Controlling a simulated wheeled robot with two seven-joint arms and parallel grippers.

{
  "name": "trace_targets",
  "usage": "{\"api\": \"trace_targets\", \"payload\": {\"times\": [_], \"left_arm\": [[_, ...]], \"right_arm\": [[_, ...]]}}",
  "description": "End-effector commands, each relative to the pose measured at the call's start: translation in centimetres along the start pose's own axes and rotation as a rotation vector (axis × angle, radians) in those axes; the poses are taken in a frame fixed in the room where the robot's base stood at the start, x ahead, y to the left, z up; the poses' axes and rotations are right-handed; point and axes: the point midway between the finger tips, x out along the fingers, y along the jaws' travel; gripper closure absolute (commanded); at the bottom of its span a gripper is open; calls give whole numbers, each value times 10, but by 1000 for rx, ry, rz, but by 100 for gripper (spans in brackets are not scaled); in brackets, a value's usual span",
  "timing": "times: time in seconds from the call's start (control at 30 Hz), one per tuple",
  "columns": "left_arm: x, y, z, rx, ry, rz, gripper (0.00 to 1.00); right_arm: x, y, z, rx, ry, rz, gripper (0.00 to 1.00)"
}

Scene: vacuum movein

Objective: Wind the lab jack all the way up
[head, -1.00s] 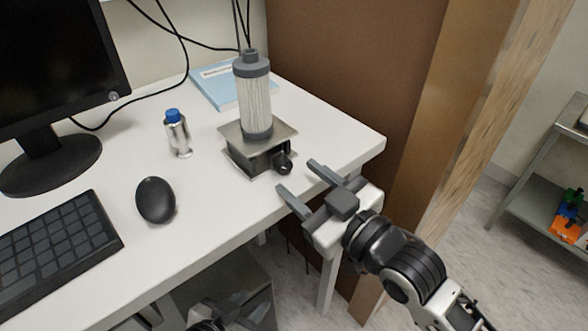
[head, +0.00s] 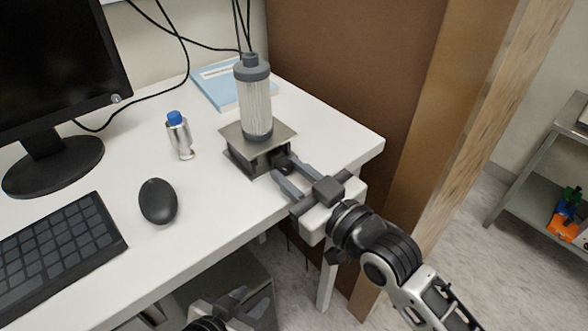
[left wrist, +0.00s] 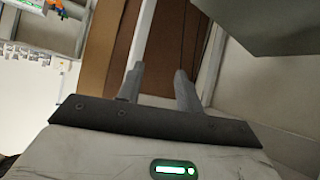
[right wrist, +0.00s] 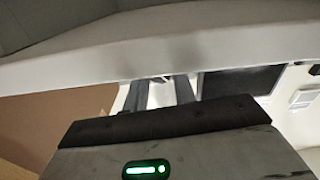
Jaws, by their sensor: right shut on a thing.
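The lab jack (head: 236,143) stands on the desk near its right front edge, with its flat metal top plate a short way above its base. A filter cartridge with grey caps and a pale ribbed body (head: 256,103) stands upright on the plate. My right gripper (head: 282,173) is shut on the jack's dark knob (head: 288,166), which is mostly hidden between the fingers. The right wrist view shows its fingers (right wrist: 158,92) pointing at a pale edge; the knob is not clear there. My left gripper (left wrist: 158,80) is open and empty, low in front of the desk.
On the desk (head: 215,215) are a blue-capped bottle (head: 179,138), a mouse (head: 158,201), a keyboard (head: 60,245), a monitor (head: 60,60) and a blue booklet (head: 213,88). A brown panel (head: 345,70) rises along the desk's right side. Cables hang behind the jack.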

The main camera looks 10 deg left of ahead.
Motion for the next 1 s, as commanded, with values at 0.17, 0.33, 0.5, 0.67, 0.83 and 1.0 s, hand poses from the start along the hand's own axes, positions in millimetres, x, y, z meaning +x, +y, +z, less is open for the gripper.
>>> {"api": "trace_targets", "payload": {"times": [0.17,0.33,0.5,0.67,0.83,1.0], "left_arm": [[-7,-2,-6,13,-16,-7,64],[-4,-4,1,14,-23,-11,64],[-3,-4,0,14,-21,-12,64],[-3,-4,0,14,-20,-12,64],[-4,-4,-3,13,-16,-12,64],[-4,-4,-4,9,-14,-12,64]], "right_arm": [[0,0,-3,221,-4,0,96],[0,0,0,252,-2,0,96],[0,0,0,250,-1,0,65],[0,0,0,248,-2,0,51],[0,0,0,248,-2,0,51],[-1,0,0,247,-2,1,51]]}}
